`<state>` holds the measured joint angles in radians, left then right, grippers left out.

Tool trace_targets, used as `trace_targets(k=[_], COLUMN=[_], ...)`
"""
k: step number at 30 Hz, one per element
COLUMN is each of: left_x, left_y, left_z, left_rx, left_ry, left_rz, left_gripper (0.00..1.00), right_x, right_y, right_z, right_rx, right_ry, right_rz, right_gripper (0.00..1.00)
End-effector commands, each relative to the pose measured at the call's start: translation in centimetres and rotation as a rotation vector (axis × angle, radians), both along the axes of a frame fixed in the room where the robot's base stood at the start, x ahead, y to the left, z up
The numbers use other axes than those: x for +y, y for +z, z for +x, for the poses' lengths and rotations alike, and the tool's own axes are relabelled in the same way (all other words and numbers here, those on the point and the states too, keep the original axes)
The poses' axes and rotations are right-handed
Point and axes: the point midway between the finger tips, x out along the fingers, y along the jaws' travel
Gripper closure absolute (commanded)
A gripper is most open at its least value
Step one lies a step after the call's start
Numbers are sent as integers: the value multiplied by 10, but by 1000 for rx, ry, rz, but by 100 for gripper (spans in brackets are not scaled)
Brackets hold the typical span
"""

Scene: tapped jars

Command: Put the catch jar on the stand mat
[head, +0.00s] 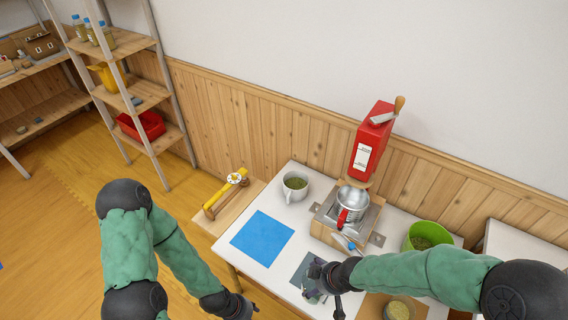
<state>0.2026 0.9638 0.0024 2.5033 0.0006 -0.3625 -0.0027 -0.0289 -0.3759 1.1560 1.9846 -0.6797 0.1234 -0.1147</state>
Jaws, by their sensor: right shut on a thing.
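My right gripper (322,279) is over the front of the white table, beside a grey mat (301,266). It is shut on a small greyish, see-through thing (312,296), which seems to be the catch jar. The fingers hide much of it, and I cannot tell whether it touches the table. A flat blue mat (262,238) lies bare to the left. I cannot tell which mat is the stand mat. My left gripper (241,308) is low at the bottom edge, away from the mats; its fingers are too unclear to judge.
A red machine (371,144) stands at the back above a metal pot (352,199) with a red handle. A white mug (295,186), green tub (428,236) and filled jar (398,309) on a brown mat are around. A yellow tool (226,192) lies left.

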Motion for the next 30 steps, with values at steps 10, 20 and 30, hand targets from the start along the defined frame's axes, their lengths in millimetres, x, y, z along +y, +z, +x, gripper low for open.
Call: trace_targets(k=[10, 20, 30], left_x=[0, 0, 0], left_y=[0, 0, 0], left_z=[0, 0, 0], left_rx=[0, 0, 0], left_ry=[0, 0, 0], left_rz=[0, 0, 0], left_gripper=[60, 60, 60], right_x=[-36, -71, -77], right_y=[18, 40, 43], right_z=[61, 106, 112], right_rx=[-4, -2, 0], right_ry=[-384, -707, -761], right_rz=[-2, 1, 0], right_gripper=[58, 58, 58])
